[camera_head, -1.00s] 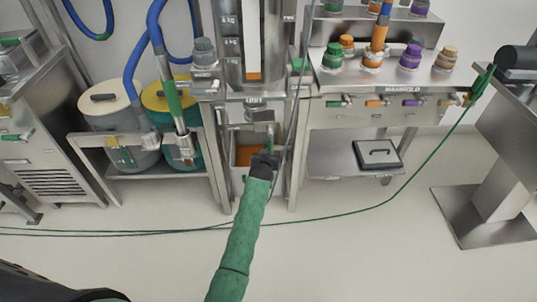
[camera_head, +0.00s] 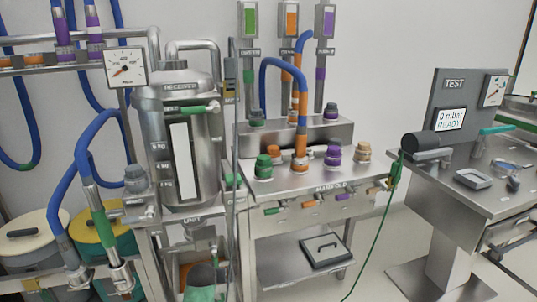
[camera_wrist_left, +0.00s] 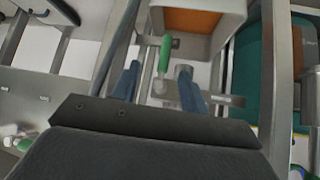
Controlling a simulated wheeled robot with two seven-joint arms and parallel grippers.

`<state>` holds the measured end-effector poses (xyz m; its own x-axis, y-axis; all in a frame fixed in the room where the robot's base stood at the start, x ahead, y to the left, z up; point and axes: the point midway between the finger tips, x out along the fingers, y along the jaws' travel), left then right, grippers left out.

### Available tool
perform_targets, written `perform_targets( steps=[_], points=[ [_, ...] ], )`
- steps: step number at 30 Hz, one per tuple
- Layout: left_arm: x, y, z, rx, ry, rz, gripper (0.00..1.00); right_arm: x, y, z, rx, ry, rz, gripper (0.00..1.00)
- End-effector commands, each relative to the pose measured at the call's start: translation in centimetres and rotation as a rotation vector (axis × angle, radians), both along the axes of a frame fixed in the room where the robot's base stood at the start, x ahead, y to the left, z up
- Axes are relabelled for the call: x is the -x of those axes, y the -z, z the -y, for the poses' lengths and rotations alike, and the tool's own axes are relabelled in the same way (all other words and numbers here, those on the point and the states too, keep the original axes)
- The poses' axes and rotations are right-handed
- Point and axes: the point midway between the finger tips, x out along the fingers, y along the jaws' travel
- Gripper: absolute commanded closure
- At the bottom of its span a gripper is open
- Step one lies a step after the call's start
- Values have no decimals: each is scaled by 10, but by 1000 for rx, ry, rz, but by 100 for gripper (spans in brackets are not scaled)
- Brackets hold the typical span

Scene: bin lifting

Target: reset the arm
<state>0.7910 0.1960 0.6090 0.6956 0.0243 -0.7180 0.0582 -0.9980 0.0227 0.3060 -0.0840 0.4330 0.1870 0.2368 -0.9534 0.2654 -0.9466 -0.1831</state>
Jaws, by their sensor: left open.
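My left arm (camera_head: 201,292) shows only as a short green and dark piece at the bottom edge of the head view, in front of the frame under the steel receiver (camera_head: 180,130). In the left wrist view my left gripper (camera_wrist_left: 158,84) is open, with its two blue-grey fingers apart. A green-gripped handle (camera_wrist_left: 165,54) shows between and beyond the fingers; I cannot tell whether they touch it. A steel bin (camera_wrist_left: 235,8) with an orange inside lies just beyond. My right gripper is in neither view.
The manifold bench (camera_head: 310,182) with coloured caps stands right of the receiver, a black tray (camera_head: 325,250) on its lower shelf. The test table (camera_head: 470,205) is at far right, with a green cable (camera_head: 372,245) hanging nearby. Lidded drums (camera_head: 35,240) and blue hoses stand left.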

Motion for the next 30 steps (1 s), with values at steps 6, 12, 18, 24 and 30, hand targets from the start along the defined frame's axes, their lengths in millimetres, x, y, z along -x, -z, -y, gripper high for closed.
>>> perform_targets(
  steps=[6, 12, 18, 24, 30],
  points=[
    [89, -53, 18, 14, 85, -114, 56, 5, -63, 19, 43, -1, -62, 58],
    [172, -76, 33, 23, 158, -199, 56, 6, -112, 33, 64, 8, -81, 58],
    [245, -91, 44, 30, 213, -259, 56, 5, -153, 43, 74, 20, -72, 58],
    [307, -102, 52, 37, 255, -293, 56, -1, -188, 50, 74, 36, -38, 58],
    [368, -101, 57, 41, 285, -356, 56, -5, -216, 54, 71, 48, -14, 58]
  ],
)
